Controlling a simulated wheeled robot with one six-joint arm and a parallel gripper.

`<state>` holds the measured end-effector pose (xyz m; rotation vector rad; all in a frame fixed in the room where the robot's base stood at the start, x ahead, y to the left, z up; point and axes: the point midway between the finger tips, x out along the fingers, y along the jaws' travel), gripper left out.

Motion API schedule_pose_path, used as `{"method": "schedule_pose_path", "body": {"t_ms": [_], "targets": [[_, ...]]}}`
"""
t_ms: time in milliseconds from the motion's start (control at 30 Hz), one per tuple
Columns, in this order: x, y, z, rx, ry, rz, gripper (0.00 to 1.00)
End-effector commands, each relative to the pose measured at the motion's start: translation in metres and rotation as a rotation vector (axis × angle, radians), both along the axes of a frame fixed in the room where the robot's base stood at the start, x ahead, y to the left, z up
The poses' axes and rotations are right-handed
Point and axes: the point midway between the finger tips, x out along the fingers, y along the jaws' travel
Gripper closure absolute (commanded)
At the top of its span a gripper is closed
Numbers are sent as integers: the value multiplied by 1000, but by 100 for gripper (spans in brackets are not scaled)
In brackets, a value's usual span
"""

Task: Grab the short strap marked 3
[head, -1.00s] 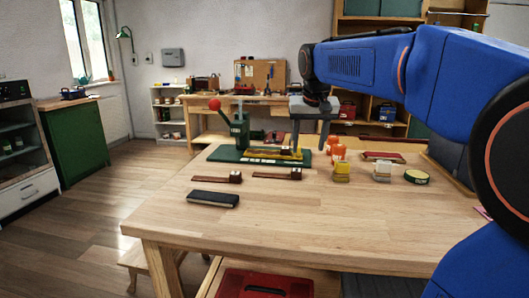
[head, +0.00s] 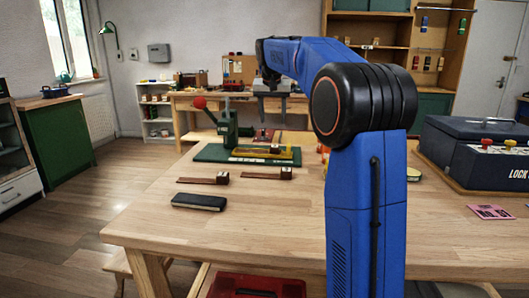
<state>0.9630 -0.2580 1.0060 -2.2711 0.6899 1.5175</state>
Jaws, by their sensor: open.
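Two short brown strips with small blocks at their right ends lie on the wooden table in the head view. One is at the left (head: 203,180), the other at the right (head: 267,174). A similar small block (head: 275,149) shows on the yellow part of the green press base. The number marks are too small to read, so I cannot tell which is strap 3. My gripper (head: 272,108) is open and empty, fingers down, above and beyond the press base. It is apart from the strips.
A green press with a red-knobbed lever (head: 228,125) stands behind the strips. A black case (head: 199,202) lies in front. A dark lock box (head: 475,150) and a pink card (head: 491,212) are at right. My arm hides the table's middle right.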

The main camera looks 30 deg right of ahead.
Motion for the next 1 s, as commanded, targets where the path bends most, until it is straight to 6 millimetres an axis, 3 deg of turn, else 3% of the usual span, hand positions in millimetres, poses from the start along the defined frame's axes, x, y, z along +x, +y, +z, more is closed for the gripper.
{"method": "schedule_pose_path", "body": {"t_ms": [400,767,1000], "targets": [[22,-15,-68,0,2,1,47],[29,-20,-90,0,1,1,47],[33,-26,-117,0,2,1,47]]}}
